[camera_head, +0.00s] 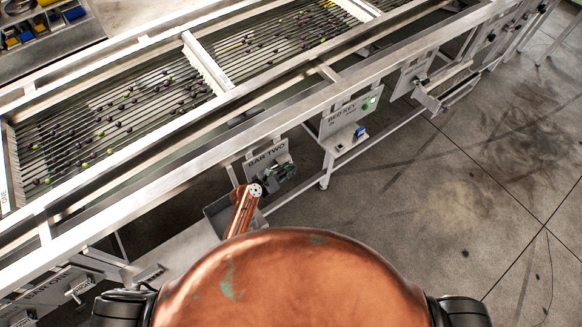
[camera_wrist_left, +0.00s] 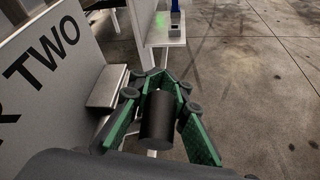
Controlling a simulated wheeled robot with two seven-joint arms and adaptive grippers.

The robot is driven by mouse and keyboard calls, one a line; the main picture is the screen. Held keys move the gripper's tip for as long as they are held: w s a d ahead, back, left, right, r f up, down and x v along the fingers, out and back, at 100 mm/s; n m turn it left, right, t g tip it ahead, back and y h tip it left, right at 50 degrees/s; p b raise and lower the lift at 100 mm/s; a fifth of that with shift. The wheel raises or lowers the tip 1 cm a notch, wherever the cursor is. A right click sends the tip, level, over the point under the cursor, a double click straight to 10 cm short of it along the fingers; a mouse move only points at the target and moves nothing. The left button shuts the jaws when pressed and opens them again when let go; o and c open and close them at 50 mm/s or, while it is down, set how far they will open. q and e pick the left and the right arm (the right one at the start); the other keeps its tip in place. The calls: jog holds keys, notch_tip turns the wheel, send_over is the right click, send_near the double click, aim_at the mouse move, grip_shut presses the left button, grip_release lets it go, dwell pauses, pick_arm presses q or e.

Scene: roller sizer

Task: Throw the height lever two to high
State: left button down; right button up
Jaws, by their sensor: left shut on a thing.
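The panel marked BAR TWO (camera_head: 262,158) hangs below the machine's front rail in the head view; its lettered face (camera_wrist_left: 62,50) fills the left of the left wrist view. My left gripper (camera_head: 285,172) is at the panel's front. In the left wrist view its green fingers (camera_wrist_left: 160,100) are shut around a black cylindrical grip, the height lever two (camera_wrist_left: 158,115). The lever's lower part and pivot are mostly hidden, so its setting cannot be read. In the head view my gripper covers the lever. My right gripper is in neither view.
The roller bed (camera_head: 130,110) carries several small dark and green fruits. Right of BAR TWO is the BED KEY box (camera_head: 345,115) with a green light and a blue item. Another panel, BAR ONE (camera_head: 45,290), is at lower left.

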pick_arm(q)
jog(key=shift+s+a+f+m+t+y+b, duration=0.1)
jog(key=shift+f+m+t+y+b, duration=0.15)
jog(key=shift+f+m+t+b, duration=0.5)
jog(key=shift+s+a+f+m+t+y+b, duration=0.1)
jog(key=shift+f+m+t+y+b, duration=0.2)
jog(key=shift+f+m+b, duration=0.7)
jog(key=shift+r, duration=0.1)
